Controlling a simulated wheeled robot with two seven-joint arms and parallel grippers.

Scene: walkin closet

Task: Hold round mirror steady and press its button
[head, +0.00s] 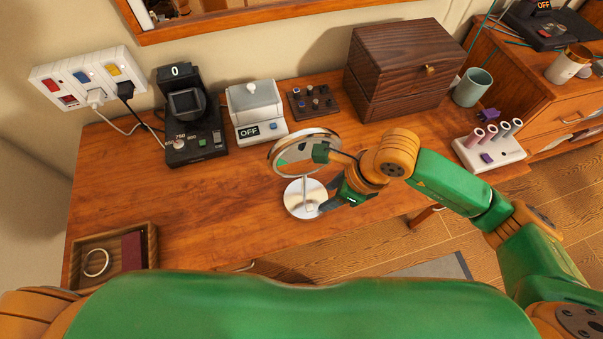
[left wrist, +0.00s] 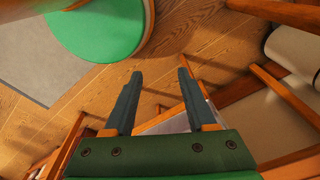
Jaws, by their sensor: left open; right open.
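The round mirror (head: 290,157) stands upright on the wooden table near its front edge, on a thin stem and a round shiny base (head: 294,204). My right gripper (head: 333,173) is open at the mirror's right side. One finger overlaps the lower right of the mirror disc in the head view, and the other is lower, right of the stem. I cannot tell whether either finger touches it. I cannot make out the mirror's button. My left gripper (left wrist: 160,75) is open and empty above the floor in the left wrist view. It is not visible in the head view.
Behind the mirror are a white device reading OFF (head: 258,130), a dark knob panel (head: 314,103) and a wooden box (head: 400,75). A black device (head: 193,147) stands left. A tray (head: 150,240) lies front left. The table left of the mirror is clear.

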